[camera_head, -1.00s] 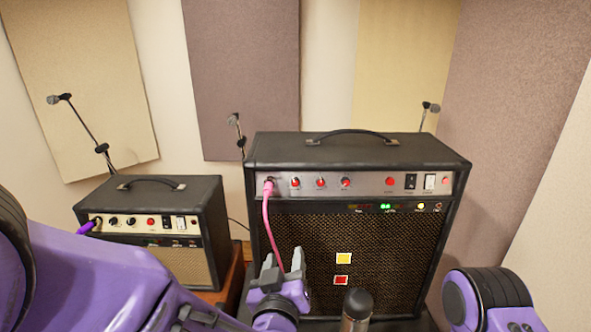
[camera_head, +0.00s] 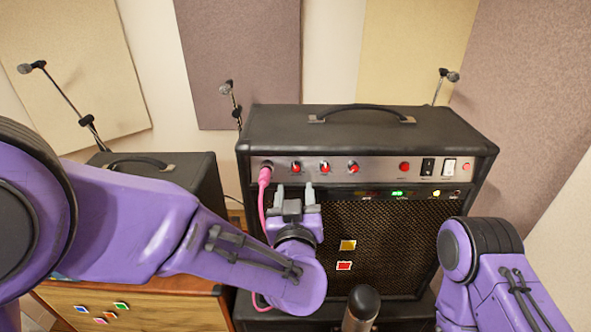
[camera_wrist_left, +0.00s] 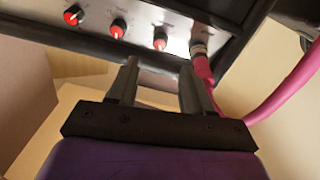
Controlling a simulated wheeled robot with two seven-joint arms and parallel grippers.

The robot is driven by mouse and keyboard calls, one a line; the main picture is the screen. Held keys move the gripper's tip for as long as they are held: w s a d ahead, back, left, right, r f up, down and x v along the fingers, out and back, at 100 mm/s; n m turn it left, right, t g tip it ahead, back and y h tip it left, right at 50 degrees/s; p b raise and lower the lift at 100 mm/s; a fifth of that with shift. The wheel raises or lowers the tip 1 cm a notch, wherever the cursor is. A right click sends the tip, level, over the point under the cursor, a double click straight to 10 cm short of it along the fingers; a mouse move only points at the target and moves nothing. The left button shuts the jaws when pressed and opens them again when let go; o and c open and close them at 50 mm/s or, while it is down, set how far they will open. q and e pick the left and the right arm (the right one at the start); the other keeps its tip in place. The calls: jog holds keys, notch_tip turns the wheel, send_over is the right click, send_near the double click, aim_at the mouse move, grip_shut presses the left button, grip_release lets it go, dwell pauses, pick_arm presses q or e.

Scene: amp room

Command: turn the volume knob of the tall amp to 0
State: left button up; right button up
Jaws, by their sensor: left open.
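The tall amp (camera_head: 370,135) is the large black one with a silver control strip. On the strip are three red-capped knobs: the left one (camera_head: 296,168) beside the pink plug (camera_head: 266,169), a middle one (camera_head: 325,168) and a right one (camera_head: 353,168). Their labels are too small to read. My left gripper (camera_head: 296,187) is open and empty, just below the left knob. In the left wrist view that knob (camera_wrist_left: 160,39) lies beyond and between the fingertips (camera_wrist_left: 158,64), apart from them. My right arm (camera_head: 490,275) shows at lower right; its gripper is out of view.
The pink cable (camera_head: 262,205) hangs close to the left of my left gripper. A smaller amp (camera_head: 190,170) stands at left, partly hidden by my left arm. A wooden cabinet (camera_head: 170,308) is at lower left.

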aim_at(296, 169)
pick_arm(q)
jog(key=w+p, duration=0.2)
jog(key=w, duration=0.5)
jog(key=shift+w, duration=0.35)
jog(key=shift+f, duration=0.1)
grip_shut()
